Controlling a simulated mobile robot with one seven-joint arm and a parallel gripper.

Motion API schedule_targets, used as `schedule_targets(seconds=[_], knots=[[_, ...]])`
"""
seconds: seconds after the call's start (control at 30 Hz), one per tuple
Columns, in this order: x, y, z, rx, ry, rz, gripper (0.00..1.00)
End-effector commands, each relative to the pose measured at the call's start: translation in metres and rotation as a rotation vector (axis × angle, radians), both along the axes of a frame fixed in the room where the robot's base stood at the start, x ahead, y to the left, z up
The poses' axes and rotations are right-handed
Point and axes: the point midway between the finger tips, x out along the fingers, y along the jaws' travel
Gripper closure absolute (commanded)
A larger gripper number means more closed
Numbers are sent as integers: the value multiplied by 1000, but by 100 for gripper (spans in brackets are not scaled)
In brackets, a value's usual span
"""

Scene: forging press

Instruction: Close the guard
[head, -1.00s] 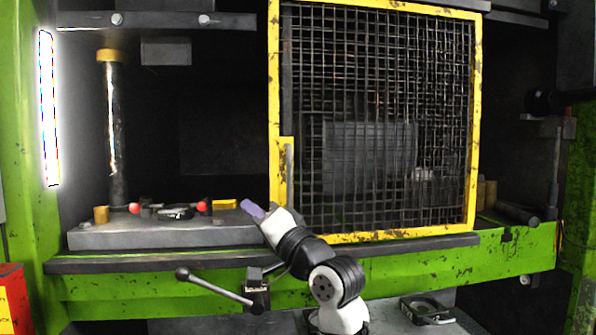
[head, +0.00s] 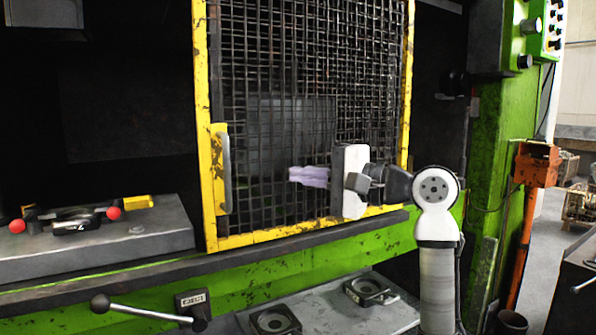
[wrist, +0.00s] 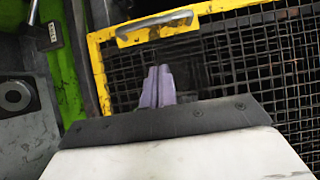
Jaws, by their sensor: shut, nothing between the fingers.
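The guard (head: 202,90) is a yellow-framed wire mesh panel in the middle of the head view. It covers the right part of the press opening, and the dark left part is uncovered. Its grey bar handle (head: 226,172) sits upright on the left frame edge. My gripper (head: 292,175) has pale purple fingers, shut and empty. It is in front of the mesh, right of the handle and pointing left toward it, apart from it. In the wrist view, the handle (wrist: 155,25) and yellow frame lie beyond my shut fingertips (wrist: 155,70).
A grey die block (head: 150,230) with tools and red-ended parts lies in the open left part. An orange post (head: 530,200) stands at the right, beside the green press column (head: 490,150).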

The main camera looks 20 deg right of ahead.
Motion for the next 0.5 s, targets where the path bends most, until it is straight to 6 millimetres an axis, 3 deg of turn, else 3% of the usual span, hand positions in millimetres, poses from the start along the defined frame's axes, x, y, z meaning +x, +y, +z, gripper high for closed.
schedule_targets(seconds=[0.3,0.5], knots=[[54,43,3,-1,0,2,100],[56,71,2,-4,-2,0,100]])
